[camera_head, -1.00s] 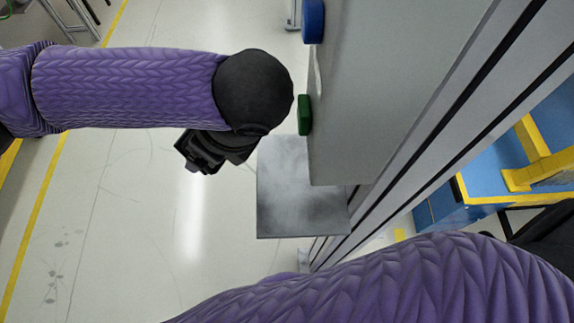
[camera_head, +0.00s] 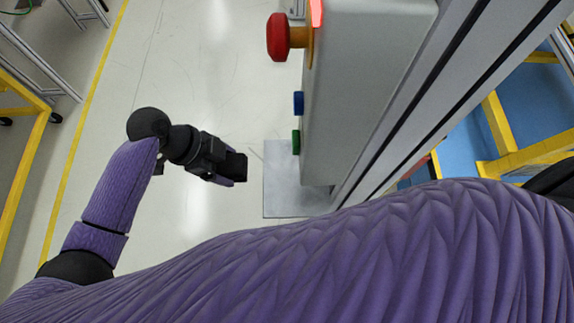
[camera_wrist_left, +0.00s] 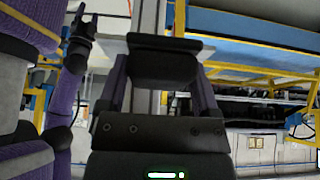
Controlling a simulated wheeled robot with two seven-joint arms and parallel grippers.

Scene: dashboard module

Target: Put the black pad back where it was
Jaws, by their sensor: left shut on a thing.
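My left gripper (camera_head: 235,168) is shut on the black pad, left of the grey metal plate and apart from it in the head view. The black pad (camera_wrist_left: 164,66) shows in the left wrist view, held between the two fingertips. In the head view the pad is hard to tell from the dark gripper. The flat grey plate (camera_head: 285,190) juts out below the grey panel box, and its right part is hidden by the box and my arm. No pad is seen on its visible part.
The grey panel box (camera_head: 365,80) carries a red mushroom button (camera_head: 279,37), a blue button (camera_head: 298,103) and a green button (camera_head: 296,142). Metal rails run along its right side. The floor left of the plate is clear. My purple arm covers the bottom.

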